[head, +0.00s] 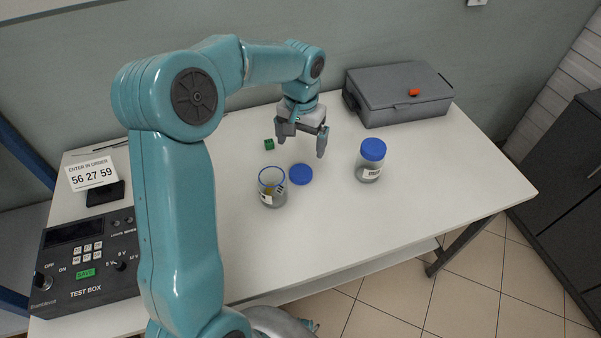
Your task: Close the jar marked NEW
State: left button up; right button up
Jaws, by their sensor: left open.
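An open clear jar (272,195) with a blue rim and a white label stands upright on the table; something is inside it. A round blue lid (301,174) lies flat on the table just behind and right of this jar. A second jar (370,168), closed with a blue lid, stands further right; the lettering on both labels is too small to read surely. My left gripper (301,149) is open and empty, pointing down above and behind the loose lid, apart from it. My right gripper is not in view.
A small green cube (269,144) lies left of my gripper. A grey case (399,96) with an orange-red latch stands at the back right. A test box (88,260), a dark device (105,193) and a code card (94,173) are at the left. The table's right part is clear.

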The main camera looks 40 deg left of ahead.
pick_arm(q)
send_over(301, 172)
jog(key=f, duration=0.6)
jog(key=shift+s+d, duration=0.2)
jog(key=shift+d, duration=0.05)
jog(key=f, duration=0.5)
jog(key=shift+w+a+f, duration=0.1)
jog(key=shift+w+a, duration=0.05)
jog(key=shift+a, duration=0.15)
jog(key=c, duration=1.1)
